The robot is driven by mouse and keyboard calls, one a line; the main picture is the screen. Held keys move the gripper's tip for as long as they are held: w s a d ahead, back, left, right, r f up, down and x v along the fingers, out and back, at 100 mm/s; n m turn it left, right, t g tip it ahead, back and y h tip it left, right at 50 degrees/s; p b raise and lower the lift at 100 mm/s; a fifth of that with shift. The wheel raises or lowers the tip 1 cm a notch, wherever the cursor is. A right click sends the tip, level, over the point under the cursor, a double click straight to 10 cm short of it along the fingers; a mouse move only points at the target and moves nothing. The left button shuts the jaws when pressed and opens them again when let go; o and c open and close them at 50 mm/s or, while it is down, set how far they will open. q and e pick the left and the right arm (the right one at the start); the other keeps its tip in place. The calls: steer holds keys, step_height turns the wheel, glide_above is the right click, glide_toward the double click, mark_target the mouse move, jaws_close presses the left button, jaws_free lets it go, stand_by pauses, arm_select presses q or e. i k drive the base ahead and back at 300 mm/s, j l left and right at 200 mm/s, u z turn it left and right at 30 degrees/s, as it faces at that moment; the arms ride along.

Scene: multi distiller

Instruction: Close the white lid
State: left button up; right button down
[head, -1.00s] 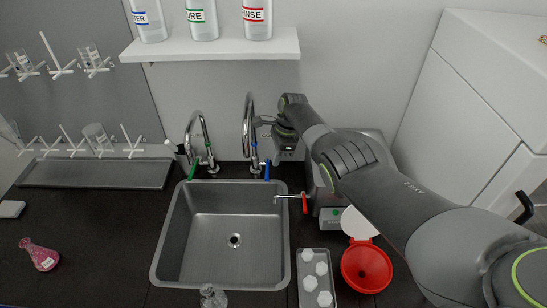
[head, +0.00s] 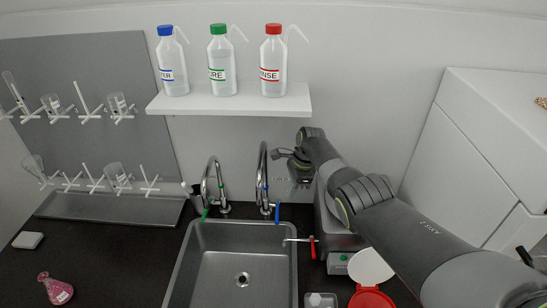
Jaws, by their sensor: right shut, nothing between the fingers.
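The white lid (head: 371,266) is a round disc at the lower right in the head view. It stands open, tilted up behind the red funnel-like container (head: 371,298), whose lower part is cut off by the frame's bottom edge. My right arm passes close to the right of the lid. My right gripper (head: 277,154) is shut and empty. It appears beside the right-hand faucet's upper bend, up and to the left of the lid and apart from it. My left gripper is not in view.
A sink (head: 237,268) with two faucets lies left of the lid. A grey machine (head: 340,240) stands behind the lid, partly hidden by my arm. A shelf (head: 235,100) holds three capped bottles.

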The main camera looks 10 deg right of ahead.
mark_target(367, 268)
steer(key=k, duration=1.5)
